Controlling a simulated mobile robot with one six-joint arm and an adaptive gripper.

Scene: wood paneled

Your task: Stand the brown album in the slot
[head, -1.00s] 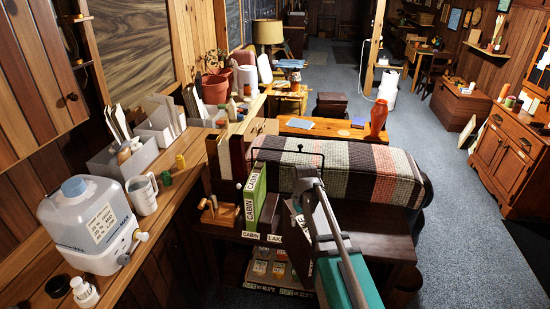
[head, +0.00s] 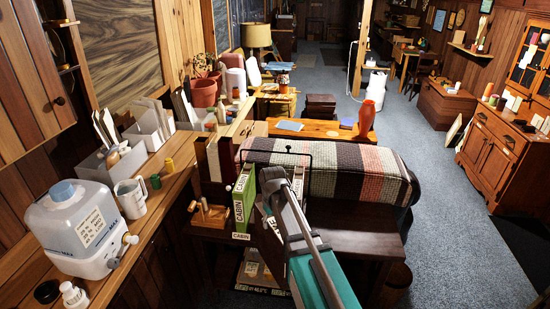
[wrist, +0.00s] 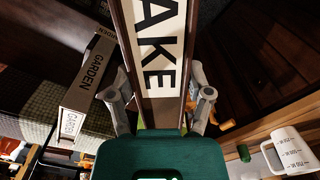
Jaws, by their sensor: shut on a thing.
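The brown album (wrist: 160,45), with a white label ending "AKE", is between my gripper's (wrist: 158,98) two fingers in the wrist view, and they are shut on it. In the head view my gripper (head: 274,186) is just right of the green "CABIN" album (head: 245,195), and my arm hides most of the brown album.
A striped blanket-covered bench (head: 330,170) lies behind the dark table (head: 345,235). A wooden counter (head: 165,210) on the left holds a white dispenser (head: 85,228) and a mug (head: 131,198). Open carpet (head: 470,240) lies to the right.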

